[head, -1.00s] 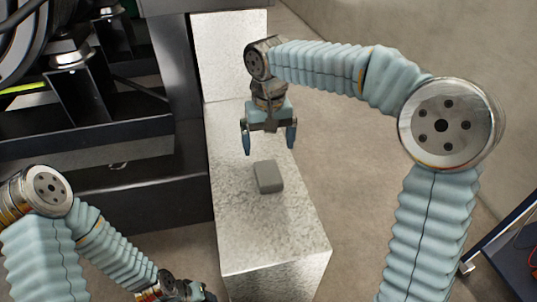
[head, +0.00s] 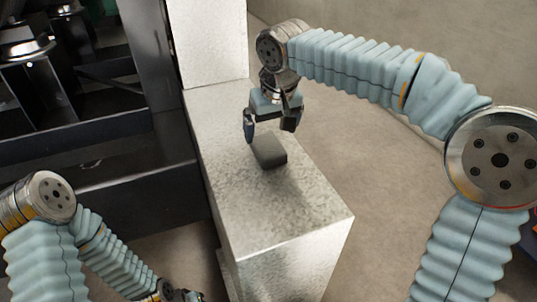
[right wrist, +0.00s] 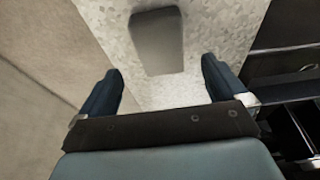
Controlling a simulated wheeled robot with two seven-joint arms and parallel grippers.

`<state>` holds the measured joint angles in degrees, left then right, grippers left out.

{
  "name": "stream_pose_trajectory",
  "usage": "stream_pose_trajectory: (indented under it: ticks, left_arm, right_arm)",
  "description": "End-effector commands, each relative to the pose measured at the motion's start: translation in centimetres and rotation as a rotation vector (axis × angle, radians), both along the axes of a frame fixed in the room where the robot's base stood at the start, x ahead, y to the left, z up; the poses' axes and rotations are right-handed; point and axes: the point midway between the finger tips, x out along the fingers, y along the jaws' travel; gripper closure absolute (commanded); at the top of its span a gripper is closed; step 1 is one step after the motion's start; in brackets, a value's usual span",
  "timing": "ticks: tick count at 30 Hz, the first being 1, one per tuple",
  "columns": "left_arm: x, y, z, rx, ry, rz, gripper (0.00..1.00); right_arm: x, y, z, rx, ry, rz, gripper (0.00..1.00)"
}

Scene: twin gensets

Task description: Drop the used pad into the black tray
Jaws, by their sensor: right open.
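The used pad is a small dark grey block (head: 269,151) lying on top of the pale speckled metal box (head: 270,212). It also shows in the right wrist view (right wrist: 157,40), ahead of the fingers. My right gripper (head: 270,128) is open and empty, just above and behind the pad, its two dark blue fingers apart. In the right wrist view the fingers (right wrist: 162,85) stand wide with the pad beyond their tips. My left gripper (head: 182,296) is at the bottom edge, mostly cut off, so its jaws cannot be judged. I do not see the black tray for certain.
A dark metal frame (head: 100,180) with machine mounts stands along the left of the metal box. A pale upright panel (head: 208,45) rises at the box's back end. Bare concrete floor (head: 375,185) lies to the right.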

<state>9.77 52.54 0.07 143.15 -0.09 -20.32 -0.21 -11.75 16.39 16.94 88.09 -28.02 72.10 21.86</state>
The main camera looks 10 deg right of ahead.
Motion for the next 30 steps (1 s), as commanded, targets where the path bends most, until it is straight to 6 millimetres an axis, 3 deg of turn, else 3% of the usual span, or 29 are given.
stream_pose_trajectory:
  ticks: [7,15,22,30]
  left_arm:
    - [0.0,-0.1,-0.6,-0.001,0.002,-0.001,0.60]
    - [-0.1,-0.2,-1.6,-0.005,0.004,-0.003,0.60]
    - [-0.1,-0.2,-1.5,-0.005,0.004,-0.003,0.60]
    - [-0.1,-0.2,-1.5,-0.005,0.004,-0.003,0.60]
  right_arm:
    - [0.3,0.1,-1.9,-0.001,0.000,0.001,0.01]
    - [1.0,0.3,-5.9,0.000,0.001,0.000,0.01]
    - [1.1,0.3,-6.0,0.000,-0.001,0.000,0.01]
    - [1.1,0.3,-6.0,0.000,-0.001,0.000,0.42]
